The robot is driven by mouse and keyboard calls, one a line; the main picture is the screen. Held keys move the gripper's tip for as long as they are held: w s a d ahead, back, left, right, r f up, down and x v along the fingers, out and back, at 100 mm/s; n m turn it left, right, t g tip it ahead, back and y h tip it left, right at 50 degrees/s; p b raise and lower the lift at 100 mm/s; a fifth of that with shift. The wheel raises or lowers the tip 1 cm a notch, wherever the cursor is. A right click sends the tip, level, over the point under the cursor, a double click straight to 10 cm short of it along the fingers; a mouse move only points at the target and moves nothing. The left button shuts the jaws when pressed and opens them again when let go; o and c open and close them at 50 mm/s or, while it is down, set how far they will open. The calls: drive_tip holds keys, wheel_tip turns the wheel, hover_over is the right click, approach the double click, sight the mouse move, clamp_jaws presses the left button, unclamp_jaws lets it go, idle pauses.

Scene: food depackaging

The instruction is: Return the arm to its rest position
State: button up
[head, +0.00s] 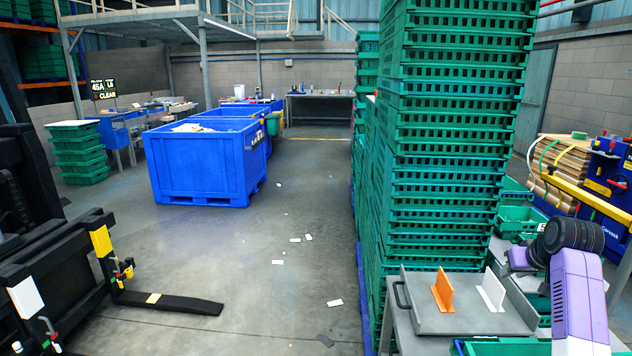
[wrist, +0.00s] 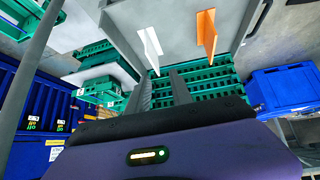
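My arm (head: 575,290) shows at the lower right of the head view, with purple links and a black ribbed joint, bent beside the grey tray. My gripper (wrist: 162,86) is in the wrist view, with two grey fingers standing apart and green crate slats visible between them. Nothing is held between the fingers. The gripper's tips are not clearly seen in the head view.
A grey tray (head: 462,318) with an orange divider (head: 442,290) and a white divider (head: 491,290) is left of my arm. A tall green crate stack (head: 450,150) stands behind it. Blue bins (head: 200,165) stand farther off. The floor (head: 290,270) has scattered white scraps.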

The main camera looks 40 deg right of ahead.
drive_tip(key=w+a+t+h, duration=0.5)
drive_tip(key=w+a, duration=0.1)
drive_tip(key=a, duration=0.4)
drive_tip(key=s+a+f+n+t, duration=0.1)
drive_tip(key=a+f+t, duration=0.1)
drive_tip(key=a, duration=0.8)
drive_tip(key=s+a+f+t, duration=0.1)
drive_tip(key=a+f+t, duration=0.1)
drive_tip(key=a, duration=0.8)
drive_tip(key=s+a+r+n+t+y, duration=0.1)
drive_tip(key=s+a+n+t+y, duration=0.1)
drive_tip(key=s+a, duration=0.6)
drive_tip(key=s+a+r+n+t+y, duration=0.1)
drive_tip(key=s+a+n+y, duration=0.2)
drive_tip(key=a, duration=0.9)
drive_tip(key=s+a+f+n+g+y, duration=0.2)
drive_tip(key=s+a+y, duration=0.3)
drive_tip(key=s+a, duration=0.4)
drive_tip(key=s, duration=0.4)
drive_tip(key=shift+s+f+n+y, duration=0.2)
drive_tip(key=shift+f+n+y, duration=0.1)
drive_tip(key=shift+n+y, duration=0.1)
